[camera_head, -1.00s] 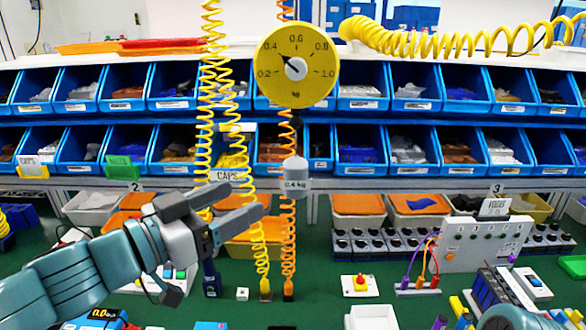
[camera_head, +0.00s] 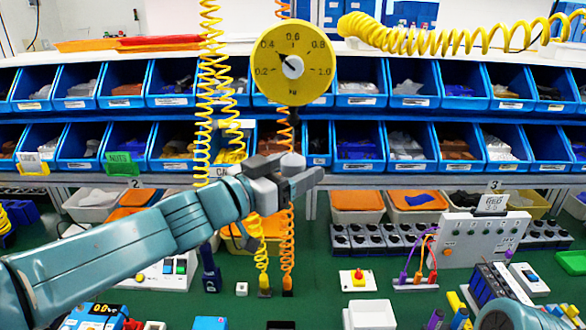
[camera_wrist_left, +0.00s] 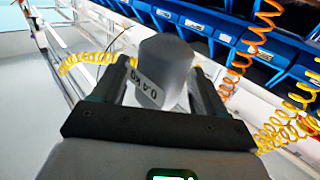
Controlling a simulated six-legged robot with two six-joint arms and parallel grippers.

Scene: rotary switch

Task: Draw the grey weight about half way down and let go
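The grey weight (camera_head: 293,162) hangs below the round yellow dial scale (camera_head: 310,82), whose needle points near 0.4. In the left wrist view the weight (camera_wrist_left: 167,68) shows a tilted label reading 0.4 kg. My left gripper (camera_head: 288,180) is at the weight, with one finger on each side of it. In the left wrist view the fingers of this gripper (camera_wrist_left: 163,88) look open around the weight, and firm contact is not clear. In the head view the fingers hide much of the weight. My right gripper is not in view.
Orange (camera_head: 287,250) and yellow (camera_head: 263,250) coiled cords hang close by the weight. Blue bins (camera_head: 360,165) line the shelves behind. A grey panel box (camera_head: 485,240) stands at the right. Some green bench top below the gripper is clear.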

